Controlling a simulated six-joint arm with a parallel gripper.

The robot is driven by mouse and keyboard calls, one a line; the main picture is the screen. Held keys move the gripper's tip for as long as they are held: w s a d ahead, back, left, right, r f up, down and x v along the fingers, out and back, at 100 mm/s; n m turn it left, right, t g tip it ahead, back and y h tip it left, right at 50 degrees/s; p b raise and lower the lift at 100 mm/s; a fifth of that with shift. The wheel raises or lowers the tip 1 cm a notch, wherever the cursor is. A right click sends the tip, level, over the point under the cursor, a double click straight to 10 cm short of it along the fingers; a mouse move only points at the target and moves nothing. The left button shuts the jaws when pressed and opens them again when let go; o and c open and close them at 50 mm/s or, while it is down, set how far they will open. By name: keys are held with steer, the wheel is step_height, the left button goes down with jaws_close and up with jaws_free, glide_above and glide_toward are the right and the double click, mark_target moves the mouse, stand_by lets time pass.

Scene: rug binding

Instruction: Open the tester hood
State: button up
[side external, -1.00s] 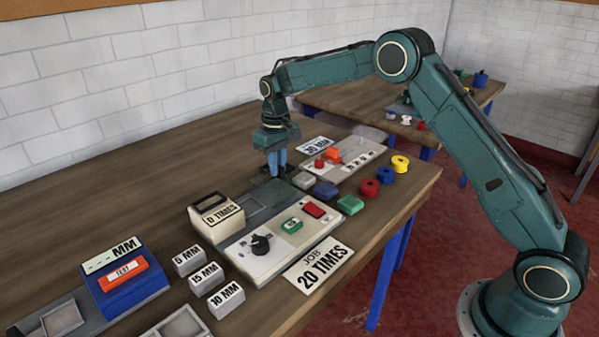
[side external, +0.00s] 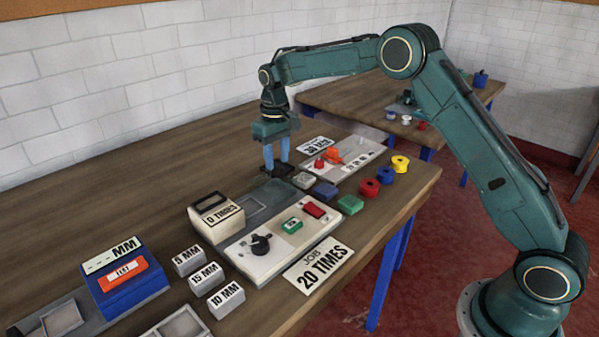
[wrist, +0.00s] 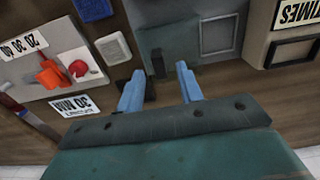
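My gripper (side external: 276,165) is over the back end of the grey bed of the tester with the 0 TIMES display (side external: 217,210). Its two blue fingers stand apart with nothing gripped between them; they also show in the wrist view (wrist: 160,88). Dark upright pieces (wrist: 157,63) lie by the fingertips; whether the fingers touch them I cannot tell. A dark, see-through green panel, perhaps the hood, lies over the grey bed (wrist: 219,35) beside the fingers. Its outline is hard to make out, and I cannot tell how far it is raised.
A white control panel (side external: 270,256) with a black knob (side external: 260,245) lies in front. Blue and green blocks (side external: 350,204) and several coloured spools (side external: 370,187) stand to the right. A panel with red and orange parts (side external: 347,159) lies behind. A blue MM unit (side external: 128,290) stands at left.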

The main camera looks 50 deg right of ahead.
step_height(320, 180, up, 11)
steer(key=shift+r, duration=0.2)
stand_by(0.3)
steer(key=s+r+t, duration=0.1)
steer(key=s+r, duration=0.4)
steer(key=s, duration=0.4)
steer(key=s+r+t, duration=0.2)
steer(key=s+r, duration=0.4)
steer(key=s, duration=0.4)
steer(key=s+f+t, duration=0.1)
steer(key=s+f, duration=0.3)
steer(key=s, duration=0.6)
steer(key=s+f+t, duration=0.1)
steer(key=s+f, duration=0.3)
steer(key=s, duration=0.7)
steer(key=shift+a+t, duration=0.3)
